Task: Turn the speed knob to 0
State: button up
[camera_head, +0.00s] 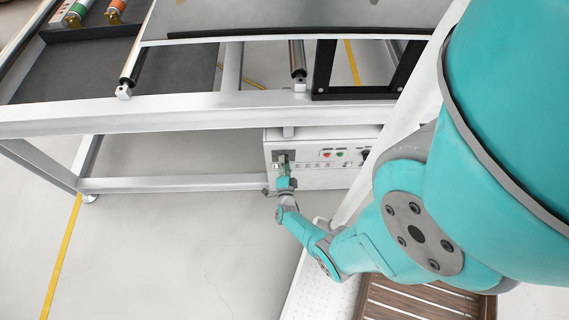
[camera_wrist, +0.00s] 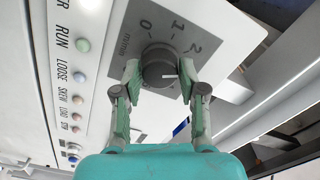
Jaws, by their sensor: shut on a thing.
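The speed knob (camera_wrist: 158,57) is a dark round dial on a grey scale plate (camera_wrist: 121,40) marked 0, 1, 2 and "m/min" in the wrist view. A white line on the knob's face points right in the picture, past the 2 and away from the 0. What it points at on the scale is hidden by a finger. My gripper (camera_wrist: 160,73) has its two pale green fingers closed on opposite sides of the knob. In the head view my gripper (camera_head: 285,168) reaches the left part of the white control box (camera_head: 315,178) and hides the knob.
A row of small lamps or buttons labelled RUN (camera_wrist: 83,45), LOOSE, SKEW and LOAD runs beside the scale plate. The control box hangs under a white-framed table (camera_head: 190,118). A brown slatted pallet (camera_head: 410,302) lies below my arm. Open floor (camera_head: 170,250) is at left.

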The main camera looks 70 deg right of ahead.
jog(key=n, duration=2.1)
jog(key=shift+w, duration=0.2)
jog(key=shift+n, duration=0.3)
jog(key=o, duration=1.2)
jog(key=shift+c, duration=0.2)
jog(key=v, duration=1.2)
